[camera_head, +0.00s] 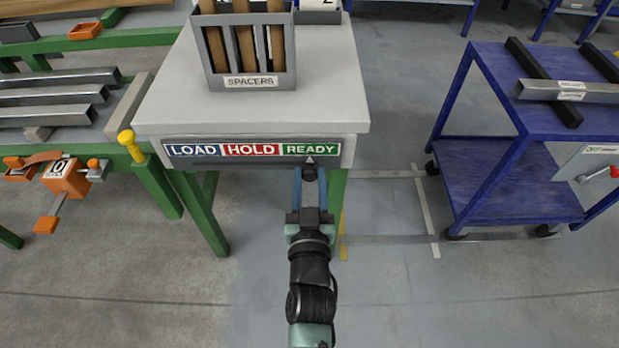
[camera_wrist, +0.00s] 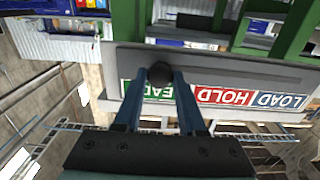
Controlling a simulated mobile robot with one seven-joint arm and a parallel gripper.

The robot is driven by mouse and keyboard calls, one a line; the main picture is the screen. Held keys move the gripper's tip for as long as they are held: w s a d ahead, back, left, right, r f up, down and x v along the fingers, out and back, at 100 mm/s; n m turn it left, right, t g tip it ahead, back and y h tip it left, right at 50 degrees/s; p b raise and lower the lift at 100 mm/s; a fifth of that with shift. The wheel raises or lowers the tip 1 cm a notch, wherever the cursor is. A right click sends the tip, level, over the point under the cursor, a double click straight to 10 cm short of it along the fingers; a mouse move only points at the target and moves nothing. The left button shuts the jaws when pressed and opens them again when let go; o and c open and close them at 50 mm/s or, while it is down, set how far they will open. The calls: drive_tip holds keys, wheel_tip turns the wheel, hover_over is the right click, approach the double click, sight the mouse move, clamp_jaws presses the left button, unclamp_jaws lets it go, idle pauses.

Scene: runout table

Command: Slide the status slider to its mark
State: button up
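The status slider has a strip with a blue LOAD field, a red HOLD field and a green READY field (camera_head: 327,149) on the front edge of a grey table. Its dark round knob (camera_head: 310,173) sits below the strip, and its light pointer (camera_head: 310,160) is under the middle of READY. My gripper (camera_head: 310,180) reaches up from below, with one blue finger on each side of the knob. In the wrist view the knob (camera_wrist: 160,77) sits between the fingertips (camera_wrist: 160,82), which look closed against it. The strip (camera_wrist: 225,94) appears upside down there.
A spacer rack (camera_head: 252,60) stands on the grey table (camera_head: 315,105). An orange clamp-like device (camera_head: 67,178) is on the green frame at left. A blue cart (camera_head: 505,180) stands at right.

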clamp_jaws()
idle(1.0)
